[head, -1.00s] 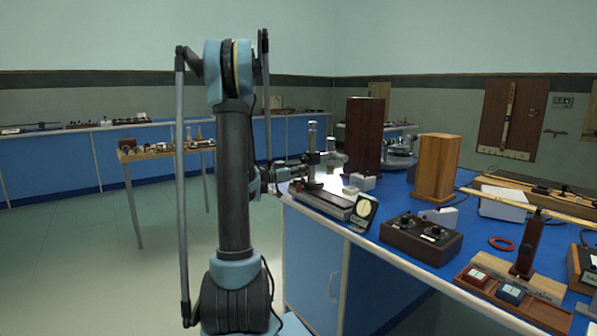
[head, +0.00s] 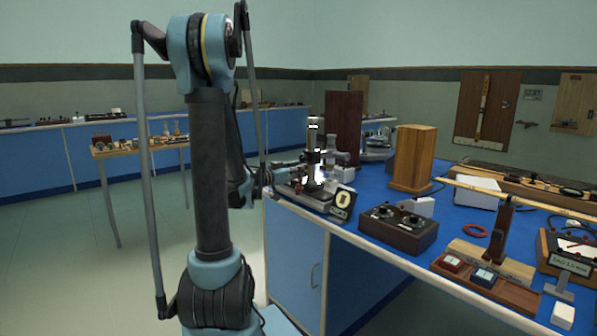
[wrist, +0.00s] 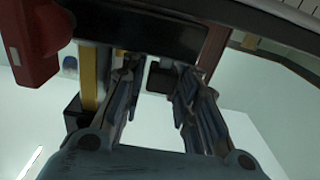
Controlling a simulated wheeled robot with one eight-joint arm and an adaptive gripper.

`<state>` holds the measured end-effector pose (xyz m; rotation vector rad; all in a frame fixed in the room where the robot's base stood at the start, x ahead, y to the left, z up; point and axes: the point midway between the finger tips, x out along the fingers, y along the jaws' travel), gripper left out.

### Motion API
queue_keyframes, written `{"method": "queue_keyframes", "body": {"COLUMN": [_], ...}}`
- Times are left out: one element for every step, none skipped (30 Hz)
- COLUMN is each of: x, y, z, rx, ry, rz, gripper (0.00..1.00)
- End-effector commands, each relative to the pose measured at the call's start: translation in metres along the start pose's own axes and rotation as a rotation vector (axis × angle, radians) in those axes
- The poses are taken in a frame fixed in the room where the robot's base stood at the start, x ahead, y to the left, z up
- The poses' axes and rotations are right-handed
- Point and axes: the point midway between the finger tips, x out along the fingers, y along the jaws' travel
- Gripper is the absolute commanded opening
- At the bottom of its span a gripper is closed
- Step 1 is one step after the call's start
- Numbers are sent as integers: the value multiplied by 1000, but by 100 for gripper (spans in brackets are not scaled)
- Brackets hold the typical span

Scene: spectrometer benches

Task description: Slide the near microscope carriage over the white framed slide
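The near microscope carriage (head: 315,150) stands upright on its low rail bed (head: 318,206) at the bench's left corner in the head view. Its column is brightly lit partway up. I cannot make out the white framed slide separately; the carriage and my arm crowd that spot. My gripper (head: 277,176) is just left of the carriage, partly hidden by my arm. In the wrist view my gripper (wrist: 160,85) has its two fingers apart, with a small dark block (wrist: 160,77) seen between them. I cannot tell whether either finger touches it.
A dial box (head: 343,201) stands at the bed's right end. A dark wooden cabinet (head: 343,120) and a lighter wooden box (head: 412,158) stand behind. A knobbed control box (head: 398,228) is to the right. Open floor lies left of the blue bench.

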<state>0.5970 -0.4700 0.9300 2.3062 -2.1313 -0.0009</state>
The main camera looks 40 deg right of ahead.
Motion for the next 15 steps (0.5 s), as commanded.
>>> {"method": "queue_keyframes", "body": {"x": [0, 0, 0, 0, 0, 0, 0, 0, 0, 0, -1, -2, -4, -6, -9], "y": [0, 0, 0, 0, 0, 0, 0, 0, 0, 0, 0, 0, 0, 0, 0], "z": [0, 0, 0, 0, 0, 0, 0, 0, 0, 0, 0, 0, 0, 0, 0], "rx": [0, 0, 0, 0, 0, 0, 0, 0, 0, 0, 0, 0, 0, 0, 0], "ry": [0, 0, 0, 0, 0, 0, 0, 0, 0, 0, 0, 0, 0, 0, 0], "rz": [0, 0, 0, 0, 0, 0, 0, 0, 0, 0, 0, 0, 0, 0, 0], "gripper": [42, 42, 42, 42, 42, 42, 42, 42, 42, 42, 42, 42, 42, 42, 42]}}
